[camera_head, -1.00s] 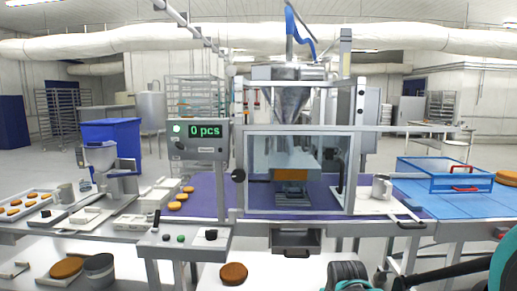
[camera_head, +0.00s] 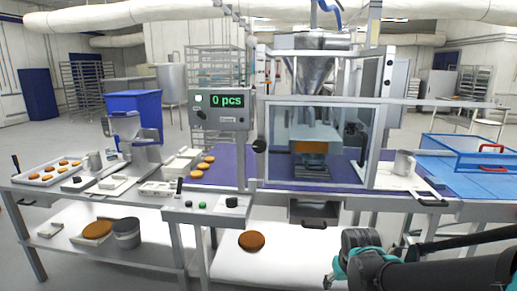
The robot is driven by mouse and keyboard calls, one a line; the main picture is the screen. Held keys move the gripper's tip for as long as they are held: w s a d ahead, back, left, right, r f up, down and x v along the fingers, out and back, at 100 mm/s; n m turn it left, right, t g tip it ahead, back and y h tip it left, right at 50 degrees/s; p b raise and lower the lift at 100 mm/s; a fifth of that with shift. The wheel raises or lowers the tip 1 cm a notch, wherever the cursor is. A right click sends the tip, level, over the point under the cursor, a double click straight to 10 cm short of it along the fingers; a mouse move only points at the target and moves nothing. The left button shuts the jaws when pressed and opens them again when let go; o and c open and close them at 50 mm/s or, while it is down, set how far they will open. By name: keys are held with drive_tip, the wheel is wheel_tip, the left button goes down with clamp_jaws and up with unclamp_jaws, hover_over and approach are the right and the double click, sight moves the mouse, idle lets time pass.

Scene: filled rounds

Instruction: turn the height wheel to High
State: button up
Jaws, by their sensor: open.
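A black round knob (camera_head: 260,146), which looks like the height wheel, sits on the left side post of the clear-fronted filling machine (camera_head: 318,145). Its markings are too small to read. A grey display box (camera_head: 220,112) left of the machine reads "0 pcs" in green. A control box (camera_head: 207,207) below it carries small buttons and a black knob (camera_head: 232,201). My gripper (camera_head: 333,280) is at the bottom edge, right of centre, partly cut off. It is open, low in front of the bench, well below and right of the round knob, touching nothing visible.
A grey drawer (camera_head: 314,212) hangs under the machine. A metal cup (camera_head: 404,163) and a blue tray (camera_head: 470,153) stand to the right. Brown rounds lie on the purple belt (camera_head: 225,172).

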drive_tip(key=shift+o, duration=0.3)
drive_tip(key=w+a+r+n+t+h, duration=0.1)
drive_tip(key=w+r+n+t+h, duration=0.1)
drive_tip(key=w+r+n, duration=0.4)
drive_tip(key=w+n+h, duration=0.1)
drive_tip(key=w+n, duration=0.1)
drive_tip(key=n, duration=0.2)
drive_tip(key=shift+w+a+r+n, duration=0.25)
drive_tip(key=shift+a+r+n, duration=0.05)
drive_tip(key=shift+a+n, duration=0.1)
drive_tip(key=n+t+y, duration=0.2)
drive_tip(key=n+t, duration=1)
drive_tip(key=n, duration=1.2)
approach(259, 146)
drive_tip(key=w, duration=0.9)
drive_tip(key=shift+d+r, duration=0.25)
drive_tip(key=shift+r, duration=0.05)
drive_tip(key=c, duration=1.2)
drive_tip(key=shift+o, duration=0.2)
